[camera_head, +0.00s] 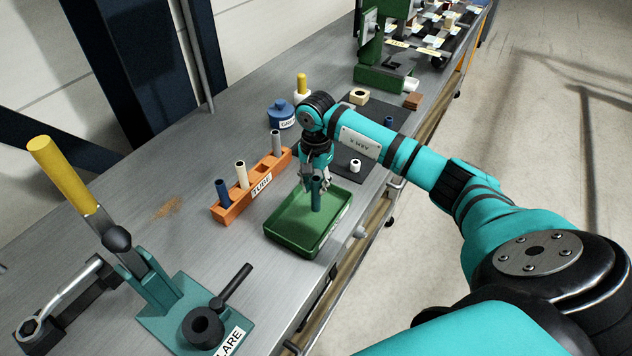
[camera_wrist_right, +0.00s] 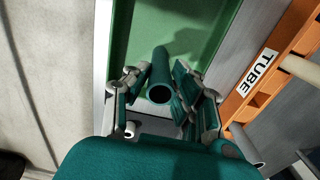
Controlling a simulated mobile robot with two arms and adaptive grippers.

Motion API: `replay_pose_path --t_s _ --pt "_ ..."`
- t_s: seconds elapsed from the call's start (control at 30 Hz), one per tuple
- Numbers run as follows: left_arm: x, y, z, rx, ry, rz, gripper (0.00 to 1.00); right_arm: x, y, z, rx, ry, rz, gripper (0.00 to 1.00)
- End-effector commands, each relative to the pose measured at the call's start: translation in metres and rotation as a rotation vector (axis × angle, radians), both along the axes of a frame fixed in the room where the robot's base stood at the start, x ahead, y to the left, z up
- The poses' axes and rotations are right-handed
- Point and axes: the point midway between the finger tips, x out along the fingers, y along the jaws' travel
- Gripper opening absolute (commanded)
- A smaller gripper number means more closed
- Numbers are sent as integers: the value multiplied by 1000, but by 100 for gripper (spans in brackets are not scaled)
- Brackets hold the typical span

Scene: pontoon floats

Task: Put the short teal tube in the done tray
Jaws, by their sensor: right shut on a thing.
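The short teal tube (camera_head: 316,193) is upright between the fingers of my right gripper (camera_head: 317,172), over the green tray (camera_head: 285,236). In the right wrist view the tube (camera_wrist_right: 160,82) shows end-on between the two fingers of the right gripper (camera_wrist_right: 162,92), with the green tray floor (camera_wrist_right: 190,22) behind it. The gripper is shut on the tube. I cannot tell whether the tube's lower end touches the tray floor. The tray carries a white label on its front side, too small to read. My left gripper is not in view.
An orange rack (camera_head: 237,207) labelled TUBE stands left of the tray with several tubes in it. A dark mat (camera_head: 345,160) with small parts lies behind. A teal flaring tool (camera_head: 165,310) with a yellow handle stands at the front left. The bench edge is close right of the tray.

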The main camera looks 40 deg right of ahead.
Motion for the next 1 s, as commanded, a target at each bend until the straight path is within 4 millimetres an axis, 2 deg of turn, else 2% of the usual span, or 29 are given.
replay_pose_path --t_s 0.07,0.1,0.23,0.57,0.67,0.77,1.0 --pt "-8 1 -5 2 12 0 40 0 0 -4 -1 0 0 0" --pt "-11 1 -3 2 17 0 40 0 0 -2 -1 0 0 28" --pt "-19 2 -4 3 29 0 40 0 0 -2 0 0 0 45" --pt "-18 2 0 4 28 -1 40 0 0 2 0 0 0 46" --pt "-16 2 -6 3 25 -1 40 1 -1 9 -1 -3 0 46" --pt "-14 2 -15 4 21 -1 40 1 -1 25 -2 -5 1 46" --pt "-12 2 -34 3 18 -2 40 1 -1 79 -1 -6 0 46"
